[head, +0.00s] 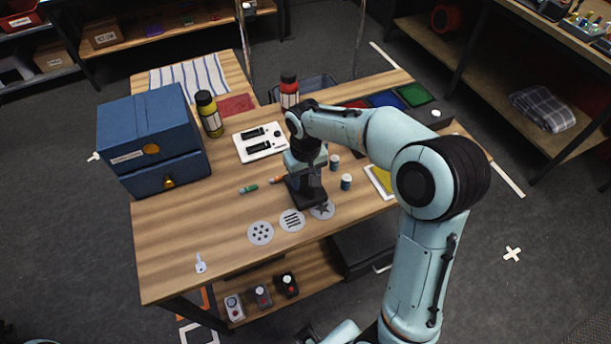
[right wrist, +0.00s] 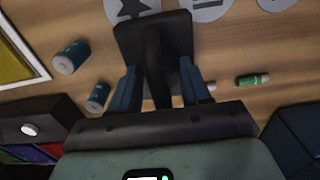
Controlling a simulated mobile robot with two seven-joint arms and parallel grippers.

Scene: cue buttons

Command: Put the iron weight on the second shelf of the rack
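A dark object (head: 311,198) with a flat, square-looking base stands on the wooden table under my right gripper; I take it to be the iron weight. In the right wrist view its base (right wrist: 181,43) and narrow dark stem show. My right gripper (head: 307,177) points down over it. In the right wrist view the two fingers (right wrist: 160,80) stand apart on either side of the stem, with gaps visible. The stem's top is hidden by the gripper. I cannot tell which shelving is the rack; a shelving unit (head: 462,82) stands at the right. My left gripper is not in view.
Round picture discs (head: 260,233) lie at the table's front. A blue drawer box (head: 150,113), yellow bottle (head: 209,114) and red bottle (head: 289,92) stand behind. The front left table is mostly clear.

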